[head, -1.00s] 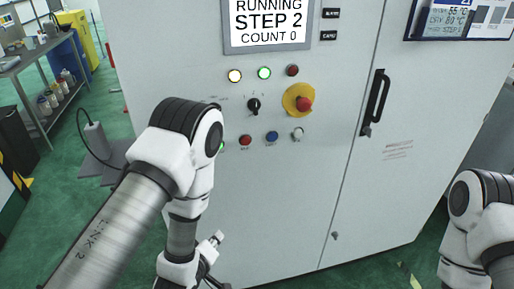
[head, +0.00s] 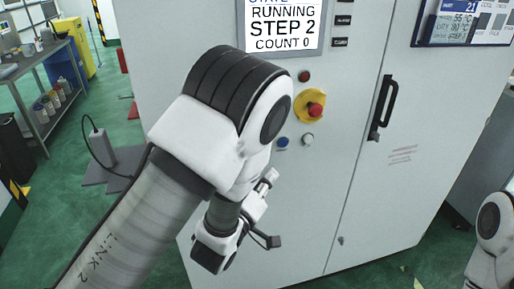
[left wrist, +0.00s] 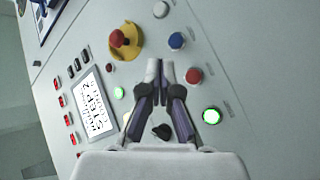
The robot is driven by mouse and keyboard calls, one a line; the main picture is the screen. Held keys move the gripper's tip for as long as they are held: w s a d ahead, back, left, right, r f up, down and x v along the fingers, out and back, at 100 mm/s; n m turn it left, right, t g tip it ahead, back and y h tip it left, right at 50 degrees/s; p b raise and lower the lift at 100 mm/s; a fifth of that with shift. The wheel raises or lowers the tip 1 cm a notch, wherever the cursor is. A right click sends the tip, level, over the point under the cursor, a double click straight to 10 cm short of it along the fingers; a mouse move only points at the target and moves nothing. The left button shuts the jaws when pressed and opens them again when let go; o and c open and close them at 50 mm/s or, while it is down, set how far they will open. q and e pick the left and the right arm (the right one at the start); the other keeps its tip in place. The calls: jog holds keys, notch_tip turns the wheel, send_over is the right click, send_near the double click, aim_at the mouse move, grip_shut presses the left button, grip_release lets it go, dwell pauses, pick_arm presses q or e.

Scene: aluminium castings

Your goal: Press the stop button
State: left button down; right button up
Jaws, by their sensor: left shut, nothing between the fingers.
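The control panel is on a light grey cabinet (head: 340,60). In the left wrist view a red push button (left wrist: 194,75) sits in a row between a lit green button (left wrist: 211,116) and a blue button (left wrist: 175,40); its label is too small to read. A red mushroom button (left wrist: 117,38) stands on a yellow disc, also seen in the head view (head: 315,110). My left gripper (left wrist: 160,68) is shut and empty, its tips beside the red push button in the picture; contact cannot be told. In the head view my left gripper (head: 269,176) is below the buttons, and my arm hides the red push button.
A white button (left wrist: 161,9) ends the row. A black selector knob (left wrist: 161,131) is close to the fingers. The screen (head: 281,25) reads RUNNING, STEP 2, COUNT 0. A black door handle (head: 382,107) sticks out at right. A shelf cart (head: 50,85) stands at far left.

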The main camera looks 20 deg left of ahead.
pick_arm(q)
jog(key=w+a, duration=0.4)
jog(key=w, duration=0.3)
jog(key=shift+a, duration=0.4)
jog(key=shift+w, duration=0.15)
dwell(0.9)
jog(key=shift+w+a+b, duration=0.25)
jog(key=shift+w+b, duration=0.05)
jog(key=shift+b, duration=0.05)
jog(key=shift+w+a, duration=0.2)
jog(key=shift+w, duration=0.1)
dwell(0.7)
jog(key=shift+s+d, duration=0.45)
jog(key=shift+s, duration=0.25)
jog(key=shift+f, duration=0.1)
